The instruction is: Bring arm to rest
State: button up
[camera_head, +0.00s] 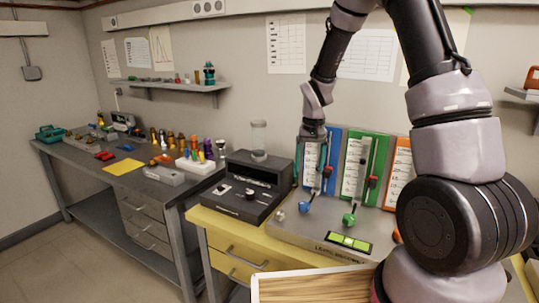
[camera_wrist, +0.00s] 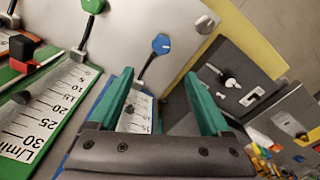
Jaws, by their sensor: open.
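My arm reaches from the right over the yellow bench in the head view. My gripper (camera_head: 312,160) points down in front of the blue flow panel (camera_head: 331,160). In the wrist view my gripper (camera_wrist: 160,88) has its two teal fingers spread apart with nothing held between them. Part of the blue panel shows behind and between the fingers. The blue knob (camera_wrist: 161,44) lies beyond the fingertips, apart from them. The green knob (camera_wrist: 93,5) is at the top edge of the wrist view.
A black device (camera_head: 245,187) with a clear cylinder (camera_head: 259,137) stands left of the panels. The green panel (camera_head: 360,168) and orange panel (camera_head: 401,170) stand to the right. A level (camera_head: 350,242) lies in front. A grey bench (camera_head: 85,165) at left holds several small items.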

jog(key=s+d+r+m+t, duration=0.1)
jog(key=s+r, duration=0.2)
jog(key=r, duration=0.4)
jog(key=s+d+r+t+y, duration=0.1)
jog(key=s+r, duration=0.3)
jog(key=r, duration=0.2)
jog(key=s+d+r+m+t, duration=0.1)
jog(key=s+d+r, duration=0.15)
jog(key=r, duration=0.45)
jog(key=s+r+t, duration=0.1)
jog(key=s+r, duration=0.3)
jog(key=s, duration=0.3)
jog(key=s+r+m+t, duration=0.1)
jog(key=s+r+t, duration=0.1)
jog(key=s+r, duration=0.2)
jog(key=s, duration=0.3)
jog(key=shift+s+d+t+y, duration=0.15)
jog(key=shift+s+t+y, duration=0.15)
jog(key=shift+y, duration=0.1)
jog(key=shift+w, duration=0.1)
